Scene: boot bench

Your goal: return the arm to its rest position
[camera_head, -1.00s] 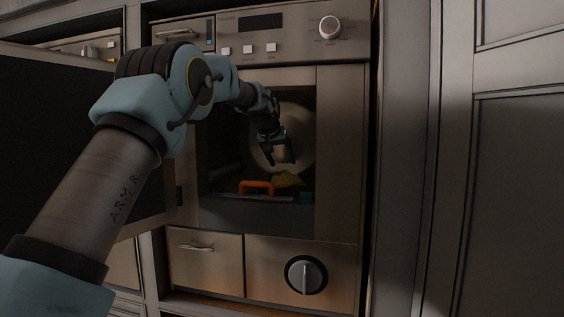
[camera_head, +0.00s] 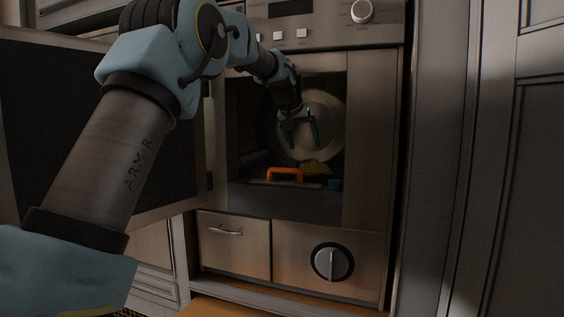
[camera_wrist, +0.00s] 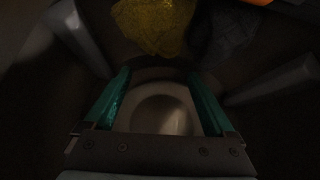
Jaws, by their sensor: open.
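My gripper (camera_head: 300,133) is at the opening of the dark compartment of the metal appliance (camera_head: 372,150), in front of a round pale disc (camera_head: 325,122). In the wrist view its two green fingers (camera_wrist: 160,100) stand apart with nothing between them. My arm reaches in from the lower left, past the open door on the left.
An orange handle-shaped thing (camera_head: 285,174), a yellow cloth-like thing (camera_head: 316,168) and a small teal thing (camera_head: 335,184) lie low in the compartment. The yellow thing (camera_wrist: 152,24) also shows in the wrist view. The dark open door (camera_head: 60,130) stands left. A drawer (camera_head: 234,245) and a knob (camera_head: 332,262) are below.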

